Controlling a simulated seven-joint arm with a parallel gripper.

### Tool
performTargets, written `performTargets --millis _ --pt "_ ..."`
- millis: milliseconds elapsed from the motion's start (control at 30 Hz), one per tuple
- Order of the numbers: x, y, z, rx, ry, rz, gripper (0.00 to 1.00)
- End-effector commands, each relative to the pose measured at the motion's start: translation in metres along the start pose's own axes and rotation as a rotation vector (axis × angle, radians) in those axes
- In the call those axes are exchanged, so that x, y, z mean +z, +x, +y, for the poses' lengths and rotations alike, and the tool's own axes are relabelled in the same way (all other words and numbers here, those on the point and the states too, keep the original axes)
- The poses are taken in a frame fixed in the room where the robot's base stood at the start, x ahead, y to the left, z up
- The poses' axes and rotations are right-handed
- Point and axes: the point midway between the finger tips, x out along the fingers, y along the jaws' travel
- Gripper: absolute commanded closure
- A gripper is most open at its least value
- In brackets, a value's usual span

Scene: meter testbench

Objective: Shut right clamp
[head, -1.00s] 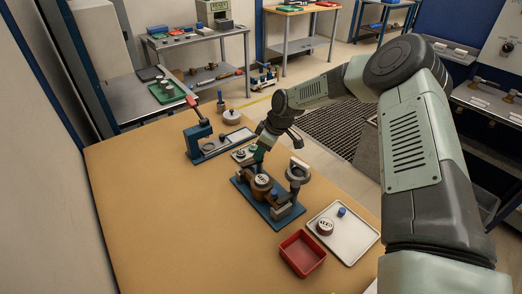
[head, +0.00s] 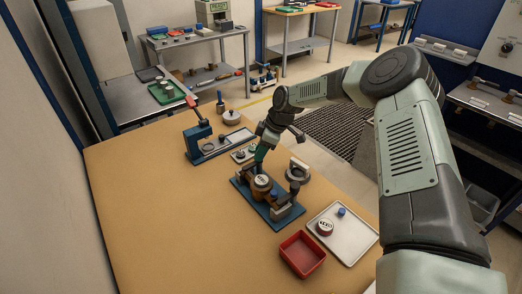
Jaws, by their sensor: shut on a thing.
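A blue clamp fixture (head: 272,218) stands on the tan bench. A round brown meter with a white dial (head: 262,181) sits in it. A clamp with a dark upright knob (head: 294,188) stands at the fixture's right end. My gripper (head: 260,160) points down at the fixture's far left end, just behind the meter. It is shut on what looks like a clamp handle there; the fingertips and the held part are too small and partly hidden to make out clearly.
A grey ring-shaped part (head: 298,171) stands close behind the fixture. A red bin (head: 302,254) and a white tray (head: 344,236) with a red-rimmed meter lie in front right. A blue press (head: 198,140) stands behind left. The bench's left side is clear.

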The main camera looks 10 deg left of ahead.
Motion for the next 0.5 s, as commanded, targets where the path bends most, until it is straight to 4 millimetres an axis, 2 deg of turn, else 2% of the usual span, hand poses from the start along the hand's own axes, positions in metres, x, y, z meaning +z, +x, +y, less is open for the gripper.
performTargets --millis 33,167,500 --pt "0.0013 0.0008 -0.0001 0.000 -0.001 -0.002 0.63" --pt "0.0010 0.0006 0.0000 0.000 0.000 -0.002 0.43" --pt "0.0005 -0.0031 0.0004 0.002 0.000 -0.001 0.43"
